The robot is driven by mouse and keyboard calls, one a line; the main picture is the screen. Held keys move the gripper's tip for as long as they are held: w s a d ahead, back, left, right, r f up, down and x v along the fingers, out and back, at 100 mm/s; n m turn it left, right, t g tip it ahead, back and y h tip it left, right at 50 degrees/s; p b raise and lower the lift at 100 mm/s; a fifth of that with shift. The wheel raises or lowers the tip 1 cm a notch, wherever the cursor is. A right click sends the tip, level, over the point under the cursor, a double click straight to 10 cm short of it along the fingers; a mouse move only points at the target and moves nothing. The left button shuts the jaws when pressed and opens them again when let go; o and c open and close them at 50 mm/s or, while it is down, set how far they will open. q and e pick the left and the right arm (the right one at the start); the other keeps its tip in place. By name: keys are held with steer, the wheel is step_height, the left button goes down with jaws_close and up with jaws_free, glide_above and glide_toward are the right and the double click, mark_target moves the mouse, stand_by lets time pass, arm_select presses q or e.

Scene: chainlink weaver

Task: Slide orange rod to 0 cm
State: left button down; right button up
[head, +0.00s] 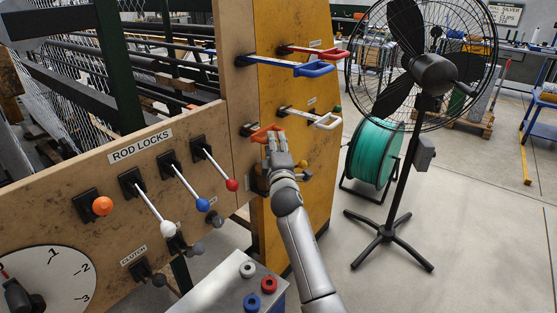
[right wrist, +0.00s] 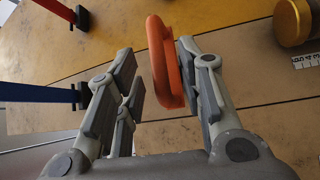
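The orange rod's handle (head: 262,133) sticks out low on the yellow panel, below the white handle. My right gripper (head: 279,143) is at this handle. In the right wrist view the orange handle (right wrist: 164,62) stands between the two fingers of my right gripper (right wrist: 155,70). The fingers are apart, with a clear gap on the left side. The handle lies close to the right finger; whether they touch I cannot tell. The orange lock lever (head: 102,205) on the ROD LOCKS board points outward, unlike its neighbours. My left gripper is not in view.
Red (head: 318,52), blue (head: 300,67) and white (head: 312,118) handles stick out above the orange one. White (head: 167,228), blue (head: 202,204) and red (head: 231,184) lock levers stand left of my arm. A fan (head: 432,75) and green reel (head: 372,153) stand at right.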

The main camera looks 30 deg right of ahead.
steer(key=r+v, duration=0.1)
steer(key=v, duration=0.6)
steer(key=shift+s+f, duration=0.45)
steer(key=shift+f, duration=0.1)
